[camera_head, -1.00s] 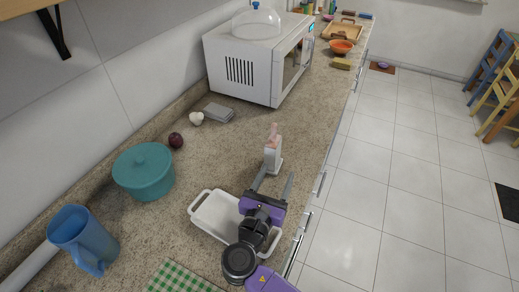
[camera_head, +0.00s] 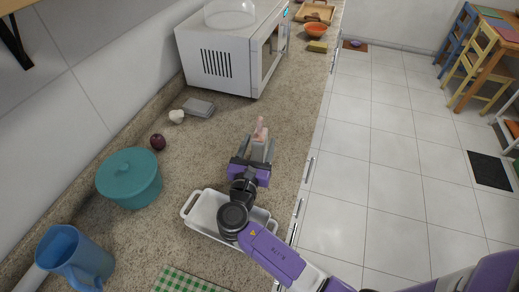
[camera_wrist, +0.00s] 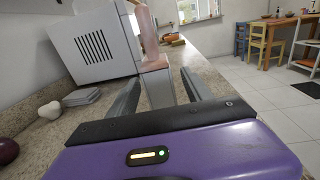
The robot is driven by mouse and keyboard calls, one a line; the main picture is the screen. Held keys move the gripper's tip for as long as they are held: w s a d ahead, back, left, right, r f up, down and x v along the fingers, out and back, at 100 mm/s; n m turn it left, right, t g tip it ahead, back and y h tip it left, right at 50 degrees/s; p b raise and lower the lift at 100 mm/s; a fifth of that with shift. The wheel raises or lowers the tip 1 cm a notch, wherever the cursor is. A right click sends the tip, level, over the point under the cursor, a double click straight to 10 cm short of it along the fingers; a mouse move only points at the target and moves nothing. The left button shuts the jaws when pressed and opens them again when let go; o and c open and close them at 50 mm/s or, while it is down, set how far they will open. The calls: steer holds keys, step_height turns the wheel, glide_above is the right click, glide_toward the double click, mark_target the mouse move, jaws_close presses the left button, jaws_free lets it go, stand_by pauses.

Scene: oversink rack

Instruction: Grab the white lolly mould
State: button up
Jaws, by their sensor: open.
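The white lolly mould (camera_head: 258,151) stands upright on the counter, with a pinkish part (camera_head: 260,127) sticking up from its top. In the wrist view the mould (camera_wrist: 157,85) is between the two fingers, with its pinkish top (camera_wrist: 147,30) rising above them. My gripper (camera_head: 259,148) is open, with one finger on each side of the mould. I see gaps between the fingers and the mould in the wrist view. The lower part of the mould is partly hidden by my gripper in the head view.
A white dish (camera_head: 204,212) lies under my arm. A teal pot (camera_head: 129,178), a blue jug (camera_head: 76,256), an onion (camera_head: 158,142) and garlic (camera_head: 177,117) are to the left. A white microwave (camera_head: 217,62) stands behind. The counter's right edge is close to the mould.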

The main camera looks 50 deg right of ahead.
steer(key=shift+w+d, duration=0.3)
steer(key=shift+d, duration=0.25)
steer(key=c, duration=1.3)
jaws_close()
steer(key=shift+r, duration=0.1)
